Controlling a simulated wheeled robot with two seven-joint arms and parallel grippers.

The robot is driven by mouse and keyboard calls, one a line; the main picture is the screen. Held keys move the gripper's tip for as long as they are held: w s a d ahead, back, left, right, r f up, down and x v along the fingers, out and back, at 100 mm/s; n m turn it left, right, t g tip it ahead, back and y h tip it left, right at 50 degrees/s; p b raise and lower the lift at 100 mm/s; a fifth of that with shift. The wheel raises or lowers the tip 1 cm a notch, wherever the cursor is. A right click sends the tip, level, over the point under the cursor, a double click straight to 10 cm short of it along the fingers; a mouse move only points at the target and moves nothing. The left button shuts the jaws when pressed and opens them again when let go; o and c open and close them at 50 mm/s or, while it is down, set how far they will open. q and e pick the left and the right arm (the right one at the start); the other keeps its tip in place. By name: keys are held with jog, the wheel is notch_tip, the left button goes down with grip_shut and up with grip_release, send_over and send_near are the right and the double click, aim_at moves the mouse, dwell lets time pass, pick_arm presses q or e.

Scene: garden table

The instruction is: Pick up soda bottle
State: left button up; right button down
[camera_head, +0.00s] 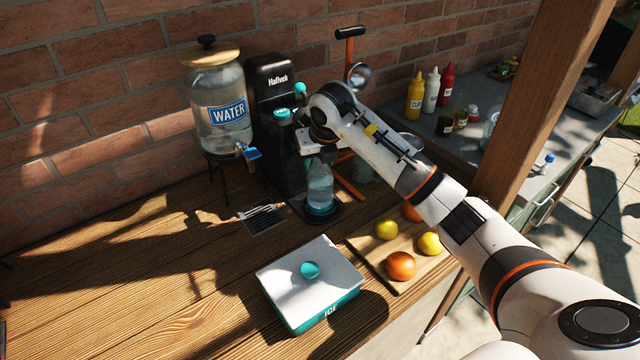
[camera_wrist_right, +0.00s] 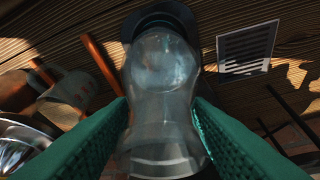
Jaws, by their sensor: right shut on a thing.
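The soda bottle (camera_head: 320,188) is clear and stands upright on the round black base of the black soda machine (camera_head: 272,125). In the right wrist view the clear bottle (camera_wrist_right: 162,95) fills the middle, between two green ribbed finger pads. My right gripper (camera_head: 318,160) is shut on the bottle, and my wrist hides the bottle's top in the head view. The right gripper's fingers (camera_wrist_right: 160,135) lie on both sides of the bottle in the wrist view. My left gripper is not in view.
A water dispenser (camera_head: 222,105) stands left of the machine. A white and teal ice box (camera_head: 300,255) sits in front. A cutting board (camera_head: 372,250) with oranges and lemons lies at right. Sauce bottles (camera_head: 431,90) stand behind. The table's left side is clear.

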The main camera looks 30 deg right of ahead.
jog(key=shift+r, duration=0.1)
jog(key=shift+r+b, duration=1.7)
jog(key=shift+r, duration=1.7)
jog(key=s+d+b, duration=0.2)
jog(key=s+b, duration=0.3)
jog(key=s, duration=1.4)
jog(key=shift+s+d, duration=0.35)
jog(key=shift+d, duration=0.05)
